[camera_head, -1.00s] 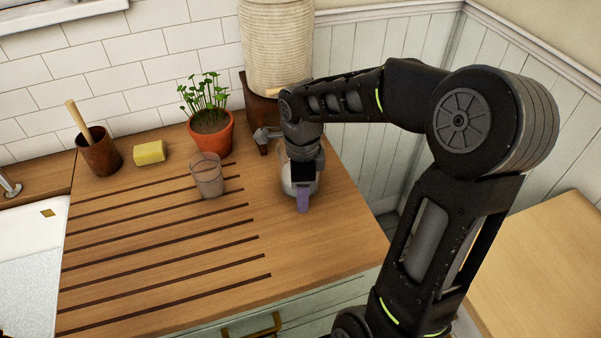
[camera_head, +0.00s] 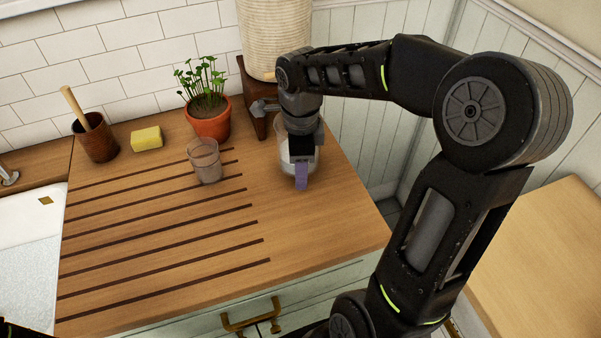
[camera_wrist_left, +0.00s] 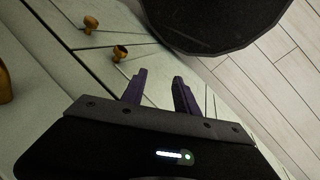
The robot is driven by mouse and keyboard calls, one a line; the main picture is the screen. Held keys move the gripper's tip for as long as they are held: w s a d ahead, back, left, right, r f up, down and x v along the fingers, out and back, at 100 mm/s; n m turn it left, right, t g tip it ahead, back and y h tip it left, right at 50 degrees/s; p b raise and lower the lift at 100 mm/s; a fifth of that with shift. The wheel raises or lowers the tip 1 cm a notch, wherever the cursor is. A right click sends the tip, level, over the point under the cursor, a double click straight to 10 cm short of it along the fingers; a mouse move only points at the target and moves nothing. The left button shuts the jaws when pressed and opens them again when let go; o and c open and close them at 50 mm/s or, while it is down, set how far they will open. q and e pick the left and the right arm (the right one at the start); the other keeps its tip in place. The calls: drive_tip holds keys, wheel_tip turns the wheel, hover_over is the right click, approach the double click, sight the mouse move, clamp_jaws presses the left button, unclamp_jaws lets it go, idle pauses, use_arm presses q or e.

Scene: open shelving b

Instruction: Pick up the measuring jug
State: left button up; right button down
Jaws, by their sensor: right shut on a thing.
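The measuring jug (camera_head: 312,164) is a clear vessel at the right part of the wooden counter, largely hidden behind my right gripper. My right gripper (camera_head: 301,181), with purple fingertips, points down at the jug and is shut on it. I cannot tell whether the jug's base touches the counter. My left gripper (camera_wrist_left: 160,88) shows in the left wrist view, its two purple fingers apart with nothing between them, near the pale cabinet fronts.
A clear tumbler (camera_head: 205,162) stands left of the jug. A potted plant (camera_head: 209,121), yellow sponge (camera_head: 147,139) and brown pot (camera_head: 97,143) line the back. A wooden stand (camera_head: 254,105) is close behind the jug. The grooved counter (camera_head: 165,275) is clear in front.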

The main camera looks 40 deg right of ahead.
drive_tip(key=shift+r+b, duration=0.35)
drive_tip(key=shift+r, duration=3.3)
